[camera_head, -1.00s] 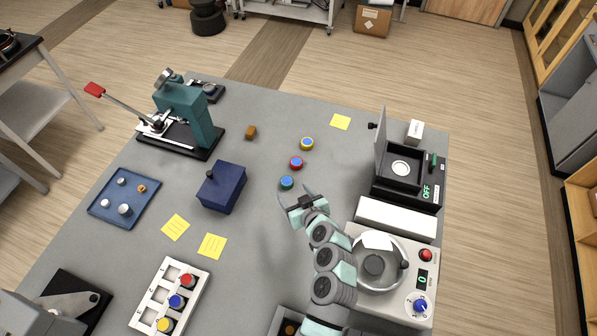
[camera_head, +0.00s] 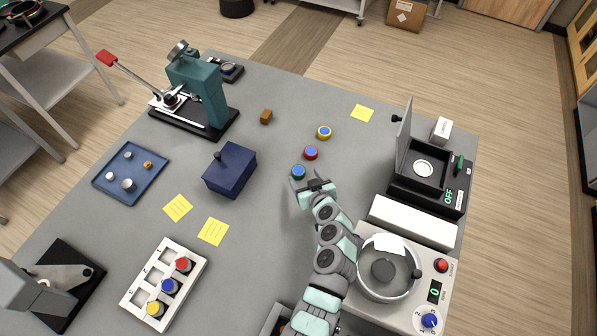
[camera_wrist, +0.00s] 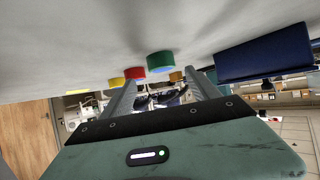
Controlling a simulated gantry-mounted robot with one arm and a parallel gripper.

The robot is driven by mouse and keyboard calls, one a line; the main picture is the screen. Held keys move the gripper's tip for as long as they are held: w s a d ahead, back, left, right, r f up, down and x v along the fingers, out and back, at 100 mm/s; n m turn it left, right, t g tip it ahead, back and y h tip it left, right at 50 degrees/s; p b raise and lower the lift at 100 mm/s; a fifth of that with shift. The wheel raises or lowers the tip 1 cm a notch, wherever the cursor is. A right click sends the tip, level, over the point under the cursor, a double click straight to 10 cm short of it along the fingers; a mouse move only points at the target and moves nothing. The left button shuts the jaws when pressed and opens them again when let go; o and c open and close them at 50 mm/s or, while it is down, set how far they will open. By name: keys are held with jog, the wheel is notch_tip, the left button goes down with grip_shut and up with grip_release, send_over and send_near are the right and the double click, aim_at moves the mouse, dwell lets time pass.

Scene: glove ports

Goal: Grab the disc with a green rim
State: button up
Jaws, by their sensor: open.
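The disc with a green rim and blue top (camera_head: 298,172) lies on the grey table, nearest my gripper in a row of three discs. A red-rimmed disc (camera_head: 311,152) and a yellow-rimmed disc (camera_head: 324,132) lie beyond it. My gripper (camera_head: 305,179) is open and empty, its fingertips close to the green-rimmed disc. In the wrist view the green rim (camera_wrist: 160,63) shows just beyond the gap between the fingers (camera_wrist: 160,78), with the red rim (camera_wrist: 135,73) and yellow rim (camera_wrist: 115,82) to its left. I cannot tell whether a finger touches the green-rimmed disc.
A dark blue box (camera_head: 230,171) stands left of the discs; it also shows in the wrist view (camera_wrist: 262,60). A small brown block (camera_head: 266,116) lies behind. A black open-lidded device (camera_head: 432,185) and a centrifuge-like machine (camera_head: 352,285) stand right. Table around the discs is clear.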

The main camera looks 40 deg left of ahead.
aim_at(298, 170)
jog(key=shift+a+f, duration=0.25)
jog(key=shift+a, duration=0.1)
jog(key=shift+x, duration=2.05)
jog(key=shift+s, duration=0.1)
jog(key=shift+c, duration=0.2)
jog(key=c, duration=1.4)
jog(key=shift+r, duration=0.1)
jog(key=shift+c, duration=0.2)
